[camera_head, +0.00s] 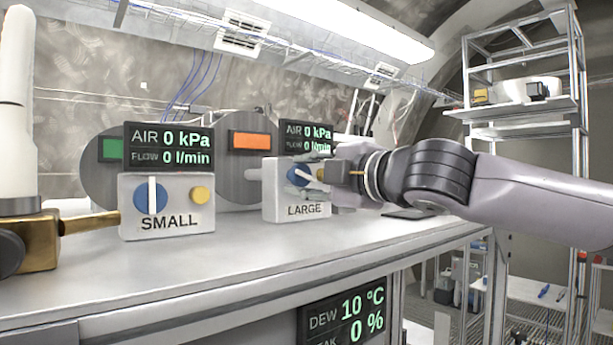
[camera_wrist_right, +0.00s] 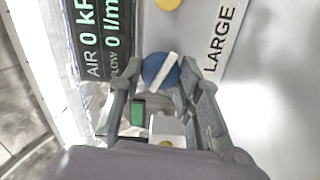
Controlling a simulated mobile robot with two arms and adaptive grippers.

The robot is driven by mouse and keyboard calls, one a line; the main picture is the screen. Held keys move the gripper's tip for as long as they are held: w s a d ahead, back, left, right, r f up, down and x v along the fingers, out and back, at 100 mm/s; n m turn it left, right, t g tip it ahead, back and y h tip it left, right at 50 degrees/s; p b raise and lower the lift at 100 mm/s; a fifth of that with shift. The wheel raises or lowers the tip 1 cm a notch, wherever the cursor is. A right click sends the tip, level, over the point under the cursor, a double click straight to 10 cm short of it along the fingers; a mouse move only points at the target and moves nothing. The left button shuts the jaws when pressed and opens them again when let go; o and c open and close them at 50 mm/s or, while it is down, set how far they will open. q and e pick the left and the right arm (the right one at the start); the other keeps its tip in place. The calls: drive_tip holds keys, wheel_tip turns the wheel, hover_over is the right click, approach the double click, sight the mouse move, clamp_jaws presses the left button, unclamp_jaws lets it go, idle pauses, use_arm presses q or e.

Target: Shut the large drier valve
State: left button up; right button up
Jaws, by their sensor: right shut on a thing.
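The large drier valve is a blue round knob (camera_head: 299,174) with a white bar handle, on a white box (camera_head: 284,202) labelled LARGE. My right gripper (camera_head: 316,176) reaches it from the right and partly covers it. In the right wrist view the blue knob (camera_wrist_right: 160,70) sits between the two grey fingertips of my right gripper (camera_wrist_right: 158,80), which is shut on it. The white bar lies slanted, neither level nor upright. The display above (camera_head: 308,136) reads AIR 0 kPa, its flow line partly hidden. My left gripper is not in view.
A similar box labelled SMALL (camera_head: 167,222) stands left, with its own blue knob (camera_head: 150,199), bar upright, and a display. A brass fitting (camera_head: 42,232) is at far left. The bench top (camera_head: 230,262) is clear in front. A DEW display (camera_head: 343,312) hangs below.

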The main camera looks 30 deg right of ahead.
drive_tip(key=m, duration=0.5)
drive_tip(key=shift+m, duration=2.6)
drive_tip(key=o, duration=1.1)
drive_tip(key=shift+d, duration=0.1)
drive_tip(key=shift+o, duration=0.2)
drive_tip(key=s, duration=0.7)
drive_tip(key=s+d, duration=0.1)
drive_tip(key=s, duration=0.2)
drive_tip(key=shift+s+r, duration=0.15)
drive_tip(key=shift+s, duration=0.85)
